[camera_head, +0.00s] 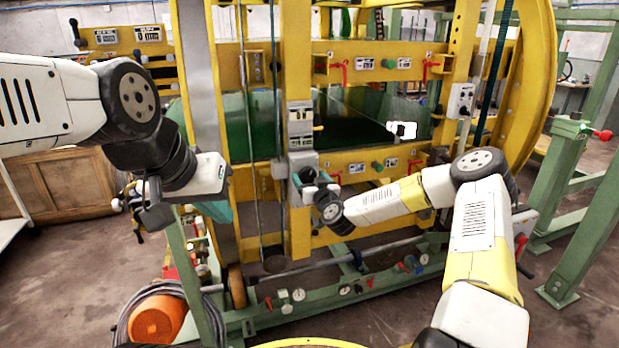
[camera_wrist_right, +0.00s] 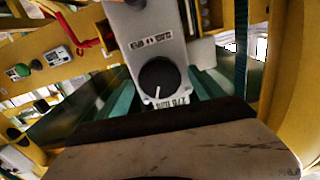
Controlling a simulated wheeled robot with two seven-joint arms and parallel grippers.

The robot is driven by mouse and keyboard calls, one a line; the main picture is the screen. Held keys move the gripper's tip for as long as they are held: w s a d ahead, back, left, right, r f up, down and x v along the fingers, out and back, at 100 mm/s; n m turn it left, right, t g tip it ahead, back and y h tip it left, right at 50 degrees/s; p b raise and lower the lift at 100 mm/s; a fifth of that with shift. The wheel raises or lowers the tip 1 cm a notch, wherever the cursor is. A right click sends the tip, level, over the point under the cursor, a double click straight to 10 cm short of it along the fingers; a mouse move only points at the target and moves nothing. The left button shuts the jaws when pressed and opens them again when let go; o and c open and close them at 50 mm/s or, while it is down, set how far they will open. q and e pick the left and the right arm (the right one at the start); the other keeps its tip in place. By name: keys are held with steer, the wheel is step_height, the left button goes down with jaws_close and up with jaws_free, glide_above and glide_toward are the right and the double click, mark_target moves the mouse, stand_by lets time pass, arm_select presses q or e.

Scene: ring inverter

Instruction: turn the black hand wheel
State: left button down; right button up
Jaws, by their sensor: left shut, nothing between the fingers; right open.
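A round black knob with a white pointer line (camera_wrist_right: 160,78) sits on a grey control box (camera_wrist_right: 150,35) in the right wrist view. It is the black wheel-like part nearest my right gripper. My right gripper (camera_head: 305,183) is in front of the grey box in the head view. In the right wrist view its teal fingers stand apart on either side of the knob; I cannot tell whether they touch it. My left gripper (camera_head: 217,211) is shut and empty, left of the yellow upright.
The yellow machine frame (camera_head: 300,230) stands close to both arms. Red levers (camera_head: 338,70) and a green button (camera_head: 377,166) are on its rails. A green post (camera_head: 560,190) stands at right.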

steer(key=shift+c, duration=0.5)
steer(key=c, duration=1.3)
steer(key=shift+m, duration=0.4)
steer(key=m, duration=0.4)
steer(key=shift+m, duration=0.3)
steer(key=m, duration=0.5)
steer(key=shift+d+m, duration=0.1)
steer(key=shift+m, duration=0.2)
